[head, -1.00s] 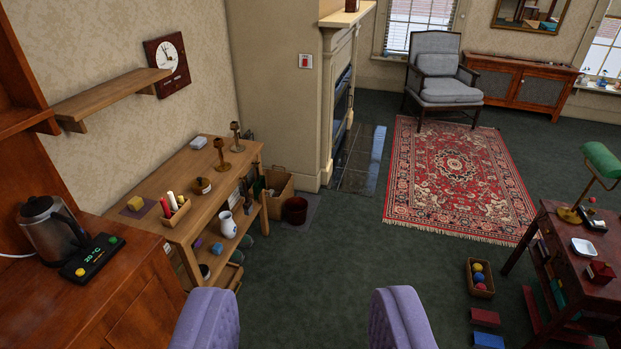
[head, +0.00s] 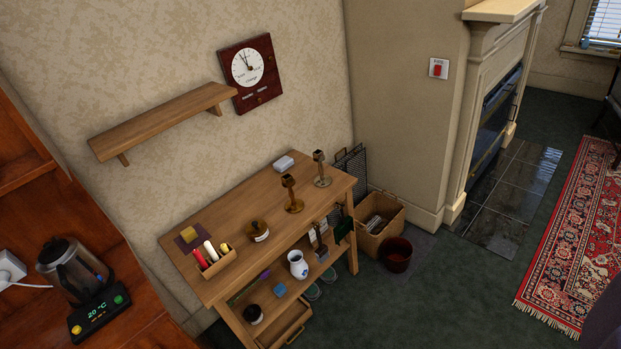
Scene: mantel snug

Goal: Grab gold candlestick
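Two candlesticks stand upright on the top of the wooden side table (head: 222,222). The nearer candlestick (head: 292,197) looks gold-brown, with a round base. The farther candlestick (head: 321,170) stands just behind it to the right, near the table's far end, and looks a duller, greyer brown. Both are apart from each other and hold no candle that I can see. My gripper is not in view, so its state and its place relative to the candlesticks do not show.
A wall shelf (head: 160,122) hangs above. A basket (head: 381,222) and dark red bucket (head: 397,255) stand right of the table. Green carpet in front is clear.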

